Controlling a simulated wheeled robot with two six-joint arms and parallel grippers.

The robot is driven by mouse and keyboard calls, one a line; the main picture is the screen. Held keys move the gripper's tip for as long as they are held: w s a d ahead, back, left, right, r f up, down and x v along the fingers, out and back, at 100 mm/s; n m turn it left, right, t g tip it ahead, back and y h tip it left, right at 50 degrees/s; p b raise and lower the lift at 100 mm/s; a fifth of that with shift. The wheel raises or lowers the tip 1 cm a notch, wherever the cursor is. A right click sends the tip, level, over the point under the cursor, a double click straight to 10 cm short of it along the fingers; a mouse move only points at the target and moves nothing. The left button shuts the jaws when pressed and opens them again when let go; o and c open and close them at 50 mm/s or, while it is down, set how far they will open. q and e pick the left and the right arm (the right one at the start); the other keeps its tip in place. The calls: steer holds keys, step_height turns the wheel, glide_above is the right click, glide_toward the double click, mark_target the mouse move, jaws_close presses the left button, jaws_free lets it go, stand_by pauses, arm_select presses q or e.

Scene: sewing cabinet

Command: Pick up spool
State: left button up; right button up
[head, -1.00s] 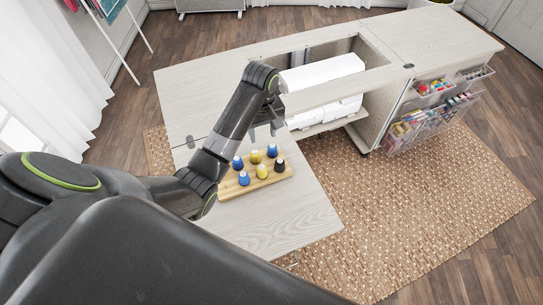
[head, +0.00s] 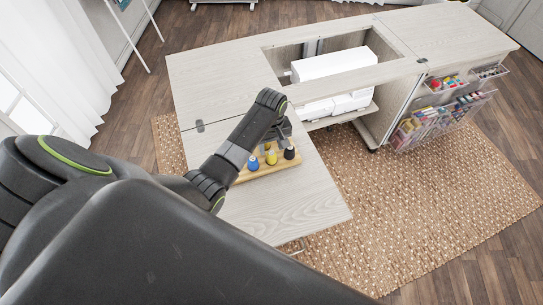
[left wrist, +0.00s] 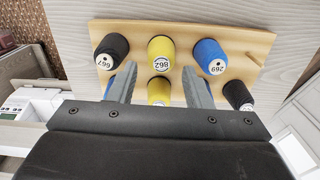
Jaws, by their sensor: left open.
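A wooden spool rack (head: 262,171) sits on the table and shows closer in the left wrist view (left wrist: 283,40). Its far row there holds a black spool (left wrist: 112,48) marked 667, a yellow spool (left wrist: 161,52) marked 862 and a blue spool (left wrist: 209,54) marked 269. In its near row are another yellow spool (left wrist: 159,93) and a dark spool (left wrist: 238,95). My left gripper (left wrist: 159,74) is open above the rack, its fingers to either side of the near yellow spool. Whether they touch it is unclear. In the head view my left arm hides the rack's back row.
A white sewing machine (head: 329,63) stands in the cabinet opening behind the rack. Clear holders of craft supplies (head: 437,118) hang on the cabinet's right side. The table leaf (head: 285,208) in front of the rack is bare. A bare peg (left wrist: 254,58) stands at the rack's end.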

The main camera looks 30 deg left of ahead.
mark_target(272, 154)
arm_select(q)
steer(key=shift+s+d+f, duration=0.1)
steer(key=shift+f, duration=1)
steer(key=shift+s+d+f, duration=0.1)
steer(key=shift+f, duration=1)
steer(key=c, duration=0.7)
